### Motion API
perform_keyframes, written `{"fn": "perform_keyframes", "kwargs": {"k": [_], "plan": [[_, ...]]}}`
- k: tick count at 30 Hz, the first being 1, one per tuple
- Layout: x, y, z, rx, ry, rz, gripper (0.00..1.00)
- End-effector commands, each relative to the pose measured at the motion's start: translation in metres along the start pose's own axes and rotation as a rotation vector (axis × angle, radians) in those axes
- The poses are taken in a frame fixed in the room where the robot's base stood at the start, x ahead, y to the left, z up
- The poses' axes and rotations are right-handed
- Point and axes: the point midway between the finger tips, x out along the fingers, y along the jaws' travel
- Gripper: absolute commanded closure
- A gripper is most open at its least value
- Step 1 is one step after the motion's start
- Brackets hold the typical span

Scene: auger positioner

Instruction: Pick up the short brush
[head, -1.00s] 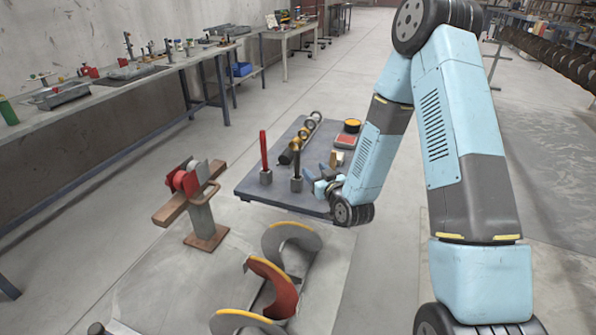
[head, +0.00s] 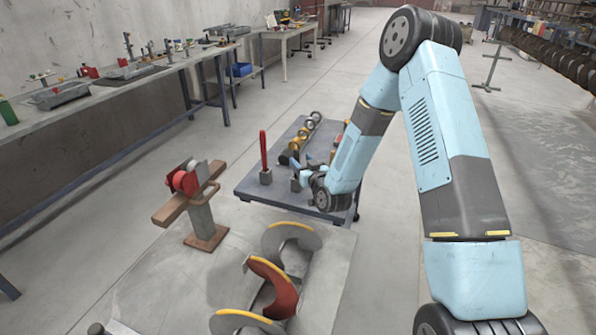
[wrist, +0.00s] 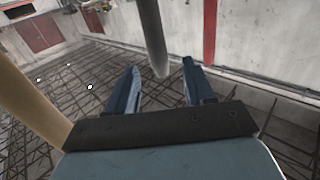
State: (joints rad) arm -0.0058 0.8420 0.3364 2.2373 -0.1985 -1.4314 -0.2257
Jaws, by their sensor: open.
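No bristles show clearly, so I cannot tell for certain which item is the short brush. On the cart, a red upright handle (head: 263,148) stands in a small grey block. A second upright tool, dark with a yellow part, stood to its right earlier; my gripper (head: 303,169) now mostly hides it. My gripper is open at the cart's front part. In the wrist view, a dark grey post (wrist: 152,38) shows between and beyond my open fingers (wrist: 160,82). I cannot tell whether they touch it.
A curved auger (head: 275,285) lies in front. A long workbench (head: 110,85) runs along the left wall.

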Motion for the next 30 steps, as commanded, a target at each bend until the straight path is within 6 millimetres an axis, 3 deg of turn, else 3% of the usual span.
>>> {"fn": "perform_keyframes", "kwargs": {"k": [10,20,30], "plan": [[0.043,0.0,-0.001,-0.001,0.003,0.0,0.47],[0.049,0.0,0.0,0.0,0.001,0.0,0.47],[0.049,0.0,0.0,0.0,0.001,0.0,0.79]]}}
